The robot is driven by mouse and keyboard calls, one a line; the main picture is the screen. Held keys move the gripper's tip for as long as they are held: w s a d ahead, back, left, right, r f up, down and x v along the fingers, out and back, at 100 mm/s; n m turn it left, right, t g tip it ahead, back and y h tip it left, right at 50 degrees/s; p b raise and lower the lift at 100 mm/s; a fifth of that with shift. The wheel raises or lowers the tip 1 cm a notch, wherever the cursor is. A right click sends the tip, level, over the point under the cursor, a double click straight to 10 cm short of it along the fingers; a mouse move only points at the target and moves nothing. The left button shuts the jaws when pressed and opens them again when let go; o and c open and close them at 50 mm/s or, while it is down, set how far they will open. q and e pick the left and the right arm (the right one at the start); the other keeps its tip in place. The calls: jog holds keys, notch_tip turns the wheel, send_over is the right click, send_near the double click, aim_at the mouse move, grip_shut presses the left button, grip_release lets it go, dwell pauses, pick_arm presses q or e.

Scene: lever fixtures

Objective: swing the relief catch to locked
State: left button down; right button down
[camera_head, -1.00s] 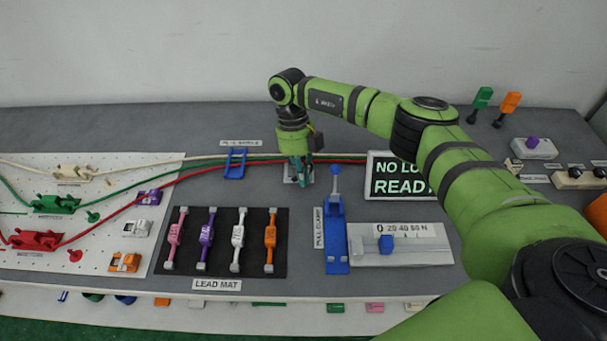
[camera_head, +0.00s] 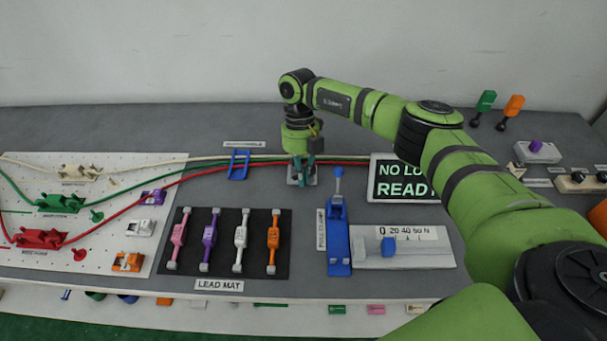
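My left gripper is out of view.
A blue bracket (camera_head: 238,164) stands left of the gripper among the leads. The blue clamp (camera_head: 338,240) and a gauge plate (camera_head: 415,255) are in front. A display (camera_head: 402,179) reading READY is to the right. Several connectors lie on the black lead mat (camera_head: 190,263).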

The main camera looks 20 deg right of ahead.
jog(key=shift+m, duration=0.4)
jog(key=shift+a, duration=0.15)
jog(key=shift+s+a+p, duration=0.15)
jog(key=shift+a+p, duration=0.3)
jog(key=shift+a, duration=0.25)
